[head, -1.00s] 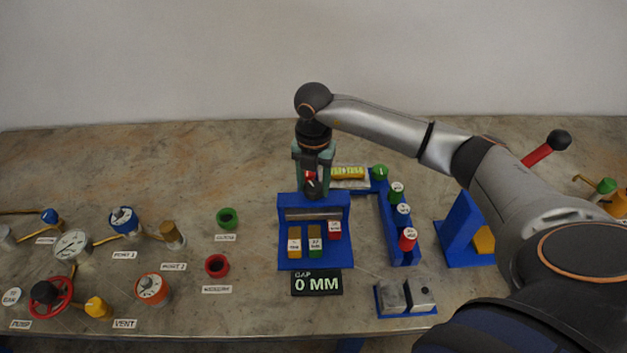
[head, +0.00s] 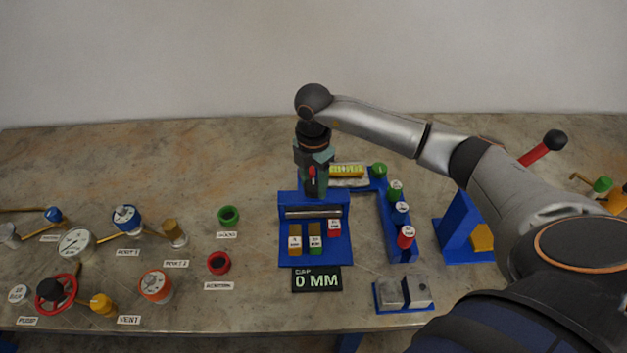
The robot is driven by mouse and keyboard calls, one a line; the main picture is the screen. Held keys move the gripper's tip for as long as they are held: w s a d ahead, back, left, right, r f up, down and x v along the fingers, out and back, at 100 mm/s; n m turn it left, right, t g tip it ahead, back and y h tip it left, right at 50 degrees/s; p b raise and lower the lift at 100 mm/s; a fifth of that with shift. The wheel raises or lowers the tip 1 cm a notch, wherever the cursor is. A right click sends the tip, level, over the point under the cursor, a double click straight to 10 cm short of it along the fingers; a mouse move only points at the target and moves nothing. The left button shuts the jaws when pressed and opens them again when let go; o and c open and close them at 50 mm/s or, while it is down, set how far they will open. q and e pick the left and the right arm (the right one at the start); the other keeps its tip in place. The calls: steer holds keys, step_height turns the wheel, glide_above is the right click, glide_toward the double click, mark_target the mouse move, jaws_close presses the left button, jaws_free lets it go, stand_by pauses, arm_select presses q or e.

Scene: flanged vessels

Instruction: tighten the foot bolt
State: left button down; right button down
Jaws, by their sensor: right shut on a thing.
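My right gripper (head: 315,188) points straight down at the back edge of the blue fixture (head: 284,235). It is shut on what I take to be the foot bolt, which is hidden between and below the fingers. A small red part shows on the gripper's front. A grey bar lies across the fixture in front of the gripper. A black display (head: 317,280) in front of the fixture reads "GAP 0 MM". My left gripper is out of view.
Labelled coloured blocks (head: 295,240) stand in the fixture. A blue rack (head: 388,225) with several round-topped pieces runs close on the right. Grey blocks (head: 417,290) sit front right. Green (head: 228,215) and red (head: 218,263) rings lie left. Gauges and valves fill the far left.

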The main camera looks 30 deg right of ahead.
mark_target(314, 185)
steer(key=shift+c, duration=1.3)
jaws_free()
steer(key=shift+r, duration=0.1)
step_height(314, 185, up, 12)
steer(key=b, duration=0.1)
steer(key=shift+r, duration=0.2)
